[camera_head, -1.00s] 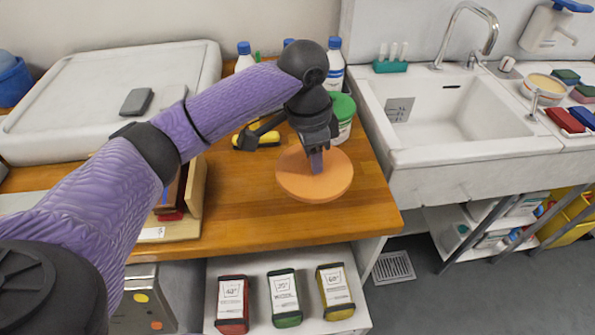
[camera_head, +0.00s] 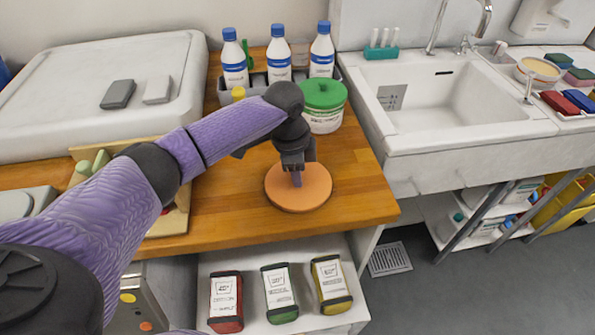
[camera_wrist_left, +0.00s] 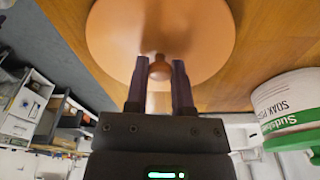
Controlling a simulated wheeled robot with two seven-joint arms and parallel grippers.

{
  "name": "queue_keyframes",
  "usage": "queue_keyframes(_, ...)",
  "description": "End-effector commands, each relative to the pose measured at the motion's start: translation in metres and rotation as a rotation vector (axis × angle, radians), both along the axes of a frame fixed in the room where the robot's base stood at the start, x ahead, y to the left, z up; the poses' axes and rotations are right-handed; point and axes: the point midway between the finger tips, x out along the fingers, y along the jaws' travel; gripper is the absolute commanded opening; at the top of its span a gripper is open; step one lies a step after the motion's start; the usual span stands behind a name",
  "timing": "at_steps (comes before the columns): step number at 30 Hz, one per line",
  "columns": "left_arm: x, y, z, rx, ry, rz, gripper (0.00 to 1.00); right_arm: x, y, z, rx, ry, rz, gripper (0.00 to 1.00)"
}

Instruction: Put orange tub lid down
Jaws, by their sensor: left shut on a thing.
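The orange tub lid (camera_head: 312,194) is a round disc at the right part of the wooden counter (camera_head: 236,214), near its front edge. It looks flat on or just over the wood; I cannot tell whether it touches. My left gripper (camera_head: 296,178) is above the lid, pointing down, shut on its central knob. In the left wrist view the knob (camera_wrist_left: 160,70) sits between the two fingers of the gripper (camera_wrist_left: 160,82), with the lid's broad disc (camera_wrist_left: 205,35) beyond it. My right gripper is not in view.
A white tub with a green lid (camera_head: 323,92) stands just behind the orange lid. Several white bottles with blue caps (camera_head: 278,60) stand in a grey holder at the back. A wooden rack (camera_head: 172,222) is to the left. The sink (camera_head: 450,105) is to the right.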

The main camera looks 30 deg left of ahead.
Motion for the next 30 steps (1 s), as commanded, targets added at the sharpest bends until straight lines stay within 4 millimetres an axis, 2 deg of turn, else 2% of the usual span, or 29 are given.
queue_keyframes(3, 0.000, 0.000, -0.002, 0.000, 0.000, 0.000, 0.00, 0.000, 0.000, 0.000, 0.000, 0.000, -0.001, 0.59)
queue_keyframes(4, 0.000, 0.000, -0.002, -0.001, 0.000, 0.000, 0.36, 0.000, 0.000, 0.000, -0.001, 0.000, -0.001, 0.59)
queue_keyframes(8, 0.000, 0.000, -0.002, -0.001, 0.000, 0.000, 0.64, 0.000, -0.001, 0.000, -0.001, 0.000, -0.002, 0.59)
queue_keyframes(17, 0.000, 0.000, 0.001, 0.000, -0.001, 0.000, 0.65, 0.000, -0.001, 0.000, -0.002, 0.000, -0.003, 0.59)
queue_keyframes(20, 0.000, 0.001, 0.019, -0.002, -0.005, -0.001, 0.65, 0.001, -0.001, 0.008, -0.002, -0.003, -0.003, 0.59)
queue_keyframes(27, -0.004, 0.009, 0.087, -0.002, -0.004, 0.000, 0.65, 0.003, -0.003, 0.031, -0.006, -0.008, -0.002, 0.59)
queue_keyframes(30, -0.005, 0.011, 0.107, -0.001, -0.003, 0.000, 0.65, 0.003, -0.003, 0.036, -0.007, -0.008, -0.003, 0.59)
